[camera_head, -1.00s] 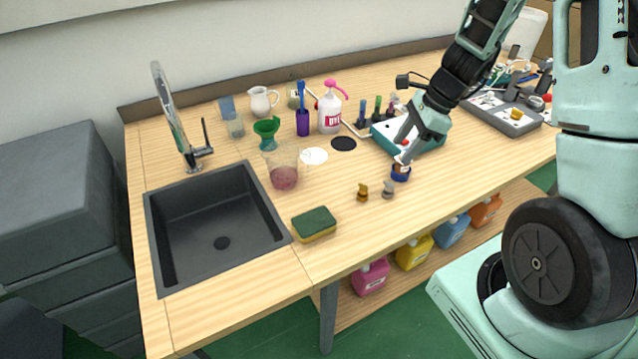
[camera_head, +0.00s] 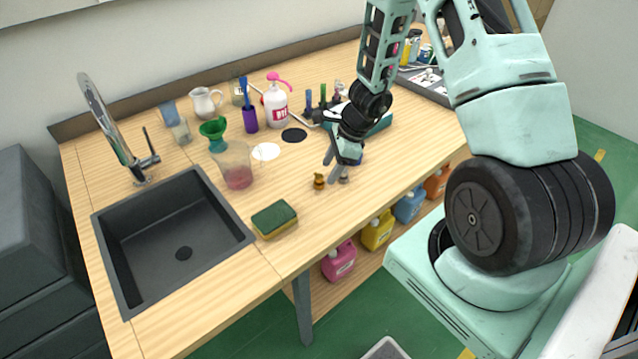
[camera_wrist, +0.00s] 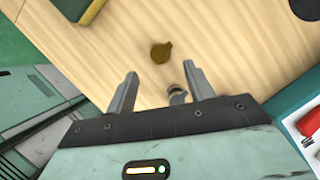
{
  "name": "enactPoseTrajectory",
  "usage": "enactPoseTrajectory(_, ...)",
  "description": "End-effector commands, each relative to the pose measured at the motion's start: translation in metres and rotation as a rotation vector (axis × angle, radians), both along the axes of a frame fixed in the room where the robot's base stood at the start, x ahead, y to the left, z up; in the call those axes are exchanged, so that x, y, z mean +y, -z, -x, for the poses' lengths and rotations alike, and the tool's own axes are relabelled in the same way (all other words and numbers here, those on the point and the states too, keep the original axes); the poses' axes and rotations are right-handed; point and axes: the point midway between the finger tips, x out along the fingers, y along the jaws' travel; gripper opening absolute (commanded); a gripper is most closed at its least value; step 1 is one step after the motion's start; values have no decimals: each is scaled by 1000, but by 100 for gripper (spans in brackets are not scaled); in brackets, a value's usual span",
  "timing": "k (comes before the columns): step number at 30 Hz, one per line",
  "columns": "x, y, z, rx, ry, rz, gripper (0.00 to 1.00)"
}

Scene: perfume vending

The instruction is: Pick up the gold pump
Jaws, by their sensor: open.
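The gold pump (camera_head: 319,181) stands on the wooden table near its front edge, just left of my gripper. In the wrist view the gold pump (camera_wrist: 161,53) lies ahead of the fingertips, apart from them. A silver-grey pump (camera_head: 343,175) stands just right of the gold one, and in the wrist view it (camera_wrist: 178,96) shows between my fingers. My gripper (camera_head: 332,168) is open, its fingers pointing down above the pumps. In the wrist view my gripper (camera_wrist: 163,82) has its fingers spread wide, with nothing clamped.
A green-yellow sponge (camera_head: 274,219) lies left of the pumps, beside the dark sink (camera_head: 172,240). A clear beaker with pink liquid (camera_head: 235,168) stands further back. A teal tray (camera_head: 376,123) is partly behind my arm. Table between sponge and gold pump is bare.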

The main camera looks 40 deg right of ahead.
Motion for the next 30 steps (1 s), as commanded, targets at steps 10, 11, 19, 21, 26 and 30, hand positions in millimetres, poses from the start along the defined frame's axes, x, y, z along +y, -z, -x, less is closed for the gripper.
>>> enactPoseTrajectory(10,18,37,-12,3,0,-2,53)
enactPoseTrajectory(11,18,38,-12,2,-1,-1,53)
enactPoseTrajectory(19,18,38,-12,1,-2,-1,39)
enactPoseTrajectory(21,18,38,-12,1,-2,-1,20)
enactPoseTrajectory(26,18,38,-12,1,-2,-1,6)
enactPoseTrajectory(30,18,38,-12,0,-1,-1,6)
